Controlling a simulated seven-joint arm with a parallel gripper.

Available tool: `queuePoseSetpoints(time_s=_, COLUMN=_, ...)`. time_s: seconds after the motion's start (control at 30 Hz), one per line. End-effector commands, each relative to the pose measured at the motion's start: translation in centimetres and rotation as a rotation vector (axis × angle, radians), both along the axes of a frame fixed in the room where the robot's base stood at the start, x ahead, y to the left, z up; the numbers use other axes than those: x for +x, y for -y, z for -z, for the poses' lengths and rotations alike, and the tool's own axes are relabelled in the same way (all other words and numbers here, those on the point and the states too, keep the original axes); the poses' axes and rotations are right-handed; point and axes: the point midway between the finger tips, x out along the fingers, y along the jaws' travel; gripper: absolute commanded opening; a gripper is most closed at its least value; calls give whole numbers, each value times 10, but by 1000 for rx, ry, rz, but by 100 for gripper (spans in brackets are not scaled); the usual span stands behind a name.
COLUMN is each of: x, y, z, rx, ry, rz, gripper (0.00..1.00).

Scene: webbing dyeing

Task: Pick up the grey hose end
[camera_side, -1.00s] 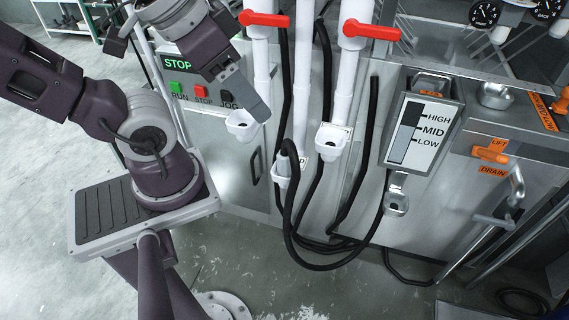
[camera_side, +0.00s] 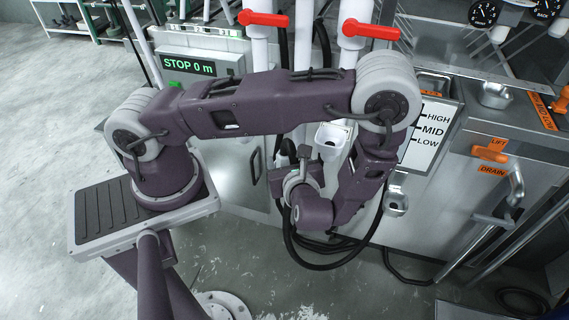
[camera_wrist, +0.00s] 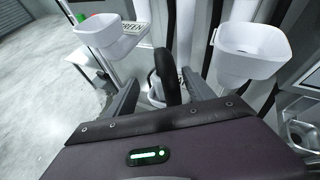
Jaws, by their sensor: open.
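The grey hose end (camera_side: 284,148) stands in a white holder on the machine front, with a black hose looping from it. In the side view my arm hides much of it. In the wrist view the black hose (camera_wrist: 165,52) arches up between my fingers. The white holder (camera_wrist: 151,98) shows partly below it. My gripper (camera_wrist: 160,92) is open, with one finger on each side of the hose. I cannot tell whether either finger touches it. My gripper also shows, partly hidden, in the side view (camera_side: 290,168).
White cup holders (camera_wrist: 250,50) and (camera_wrist: 98,30) flank the gripper closely. Red valve handles (camera_side: 263,19) sit above on white pipes. A level panel (camera_side: 428,128) and a holder (camera_side: 396,202) stand to the right. Black hoses hang low near the floor.

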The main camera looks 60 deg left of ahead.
Motion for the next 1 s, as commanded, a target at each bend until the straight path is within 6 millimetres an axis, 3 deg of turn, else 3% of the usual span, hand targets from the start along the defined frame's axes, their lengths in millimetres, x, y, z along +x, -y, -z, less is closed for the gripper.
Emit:
queuePoseSetpoints(time_s=0.1, x=0, y=-1, z=25, rx=49, ry=-62, rz=102, gripper=62)
queuePoseSetpoints(time_s=0.2, x=2, y=-6, z=33, rx=61, ry=-80, rz=131, gripper=62)
queuePoseSetpoints(time_s=0.57, x=21, y=-58, z=56, rx=59, ry=-79, rz=127, gripper=62)
queuePoseSetpoints(time_s=0.83, x=24, y=-63, z=58, rx=58, ry=-79, rz=129, gripper=62)
queuePoseSetpoints(time_s=1.0, x=24, y=-63, z=58, rx=58, ry=-79, rz=129, gripper=28)
